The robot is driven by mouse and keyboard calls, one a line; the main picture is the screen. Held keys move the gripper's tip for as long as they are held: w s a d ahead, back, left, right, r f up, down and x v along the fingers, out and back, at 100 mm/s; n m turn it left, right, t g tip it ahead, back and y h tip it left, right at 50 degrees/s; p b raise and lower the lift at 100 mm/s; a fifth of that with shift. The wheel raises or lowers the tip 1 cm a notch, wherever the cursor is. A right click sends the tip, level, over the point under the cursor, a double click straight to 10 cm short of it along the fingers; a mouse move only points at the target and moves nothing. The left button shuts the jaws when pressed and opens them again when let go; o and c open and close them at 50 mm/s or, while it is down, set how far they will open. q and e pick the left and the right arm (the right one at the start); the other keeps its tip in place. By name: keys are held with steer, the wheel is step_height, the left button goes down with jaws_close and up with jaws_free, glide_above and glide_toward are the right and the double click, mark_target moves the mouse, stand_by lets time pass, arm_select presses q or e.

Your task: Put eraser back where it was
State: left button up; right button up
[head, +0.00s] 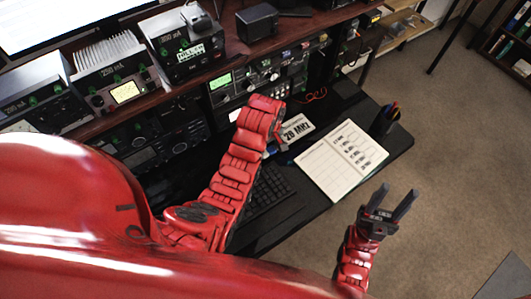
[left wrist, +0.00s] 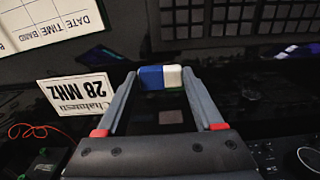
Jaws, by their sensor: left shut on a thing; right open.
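A blue-and-white eraser (left wrist: 152,78) is between the fingertips of my left gripper (left wrist: 160,80) in the left wrist view. The gripper is shut on it, one finger on each side. The black desk surface shows beyond it; the height of the eraser above the desk is unclear. In the head view my left arm reaches over the desk, and its forearm hides most of the gripper and the eraser. My right gripper (head: 396,194) is open and empty, off the desk's front right edge over the carpet.
A white 28 MHz card (head: 298,128) lies near an open logbook (head: 340,160); both show in the left wrist view. A pen cup (head: 386,120) stands at the desk's right. A keyboard (head: 268,192) lies in front. Radios (head: 245,85) line the back.

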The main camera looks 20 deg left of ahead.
arm_select(q)
steer(key=shift+w+a, duration=0.45)
steer(key=shift+a, duration=0.05)
steer(key=shift+w+a, duration=0.2)
steer(key=shift+a, duration=0.1)
steer(key=shift+a+p, duration=0.1)
steer(key=shift+p, duration=0.35)
step_height(320, 180, down, 3)
steer(key=shift+p, duration=0.85)
steer(key=shift+f, duration=0.25)
steer(key=shift+f, duration=0.1)
